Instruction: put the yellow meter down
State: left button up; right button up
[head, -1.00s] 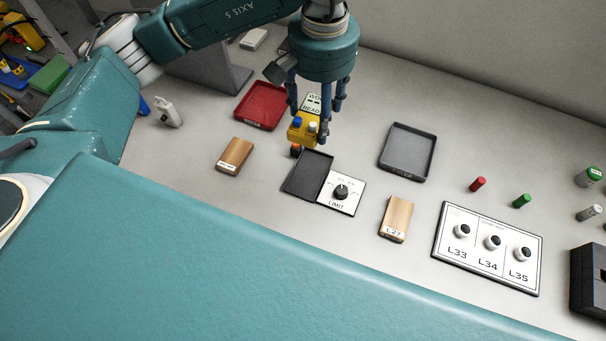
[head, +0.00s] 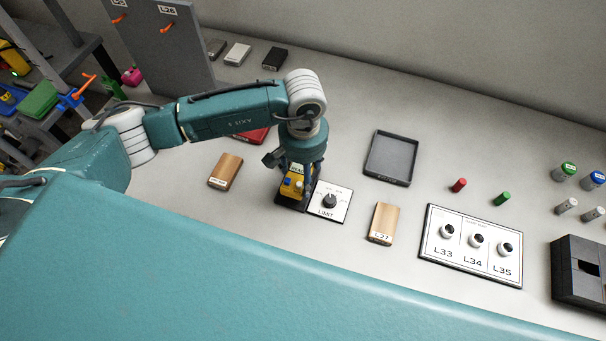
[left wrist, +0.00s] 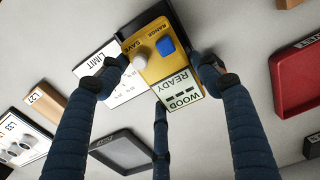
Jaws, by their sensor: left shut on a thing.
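The yellow meter (head: 291,187) has a blue button, a white button and a display reading WOOD READY, clear in the left wrist view (left wrist: 154,58). My left gripper (head: 297,182) is shut on it, with fingers at both sides of the meter in the left wrist view (left wrist: 161,75). The meter is over the black pad (head: 283,202) beside the white LIMIT dial panel (head: 328,203). The pad also shows behind the meter in the left wrist view (left wrist: 131,27). I cannot tell whether the meter touches the pad. My right gripper is not in view.
A wooden block (head: 226,171) lies left of the pad, and the L27 block (head: 382,223) lies right of the dial. A red tray (left wrist: 297,82) is partly behind my arm. A grey tray (head: 390,157) and the L33–L35 panel (head: 470,245) are further right.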

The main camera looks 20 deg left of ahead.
pick_arm(q)
notch_tip(320, 180, down, 2)
jog(key=shift+f, duration=0.15)
jog(key=shift+f, duration=0.1)
jog(key=shift+f, duration=0.1)
jog(key=o, duration=1.5)
